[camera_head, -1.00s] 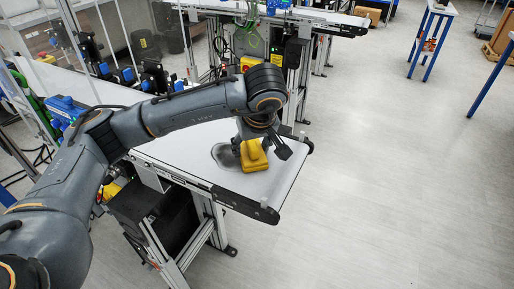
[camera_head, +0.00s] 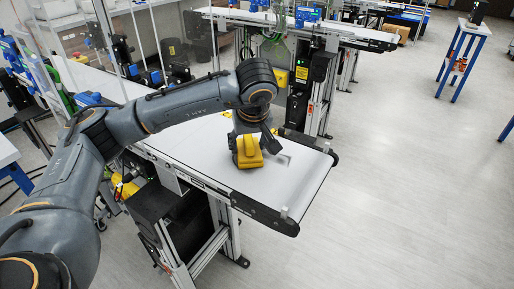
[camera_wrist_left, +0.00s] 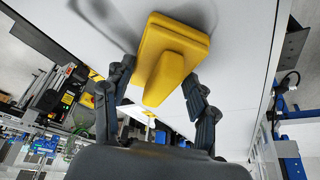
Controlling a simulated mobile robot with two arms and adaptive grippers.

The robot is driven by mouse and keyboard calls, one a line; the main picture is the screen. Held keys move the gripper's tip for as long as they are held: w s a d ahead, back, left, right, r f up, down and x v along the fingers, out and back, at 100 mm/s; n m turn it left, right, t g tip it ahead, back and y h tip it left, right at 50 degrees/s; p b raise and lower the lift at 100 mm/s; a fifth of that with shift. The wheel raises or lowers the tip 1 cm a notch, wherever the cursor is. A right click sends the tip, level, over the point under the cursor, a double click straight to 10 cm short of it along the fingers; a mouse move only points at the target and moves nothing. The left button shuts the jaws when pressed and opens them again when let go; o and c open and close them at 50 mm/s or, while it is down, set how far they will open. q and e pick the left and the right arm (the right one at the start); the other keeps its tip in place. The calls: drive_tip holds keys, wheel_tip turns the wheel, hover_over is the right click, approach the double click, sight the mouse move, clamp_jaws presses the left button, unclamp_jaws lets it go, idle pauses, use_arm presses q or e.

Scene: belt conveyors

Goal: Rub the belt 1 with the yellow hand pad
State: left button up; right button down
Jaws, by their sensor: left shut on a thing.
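The yellow hand pad (camera_head: 249,158) rests on, or just above, the white belt (camera_head: 284,186), near the conveyor's right end. I cannot tell whether it presses on the surface. My left gripper (camera_head: 250,146) is above the pad and shut on its raised grip. The left wrist view shows the pad (camera_wrist_left: 172,50) between my two dark fingers, with the pale belt (camera_wrist_left: 238,70) behind it. A faint grey patch (camera_head: 284,158) shows on the belt to the right of the pad; I cannot tell whether it is a mark or a shadow. My right gripper is not in view.
A second conveyor (camera_head: 300,27) stands behind, with a control box (camera_head: 299,108) and posts near it. Clear posts and blue-and-black devices (camera_head: 150,75) line the far left side. The belt's right end is clear, with open floor (camera_head: 400,200) beyond.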

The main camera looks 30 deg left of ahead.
sight(309, 176)
use_arm(q)
drive_tip(key=shift+w+a+f+b, duration=0.15)
drive_tip(key=shift+a+b, duration=0.35)
drive_tip(key=shift+a, duration=1.45)
drive_tip(key=shift+w, duration=1.1)
drive_tip(key=shift+s+d+p, duration=0.15)
drive_tip(key=shift+d+p, duration=0.05)
drive_tip(key=shift+d, duration=1.25)
drive_tip(key=shift+s+d+p, duration=0.1)
drive_tip(key=shift+d+p, duration=0.05)
drive_tip(key=shift+d, duration=1.3)
drive_tip(key=shift+s+d, duration=0.2)
drive_tip(key=shift+d, duration=2.8)
drive_tip(key=shift+s+d+b, duration=0.15)
drive_tip(key=shift+d+b, duration=0.2)
drive_tip(key=shift+d, duration=1.25)
drive_tip(key=shift+s, duration=0.1)
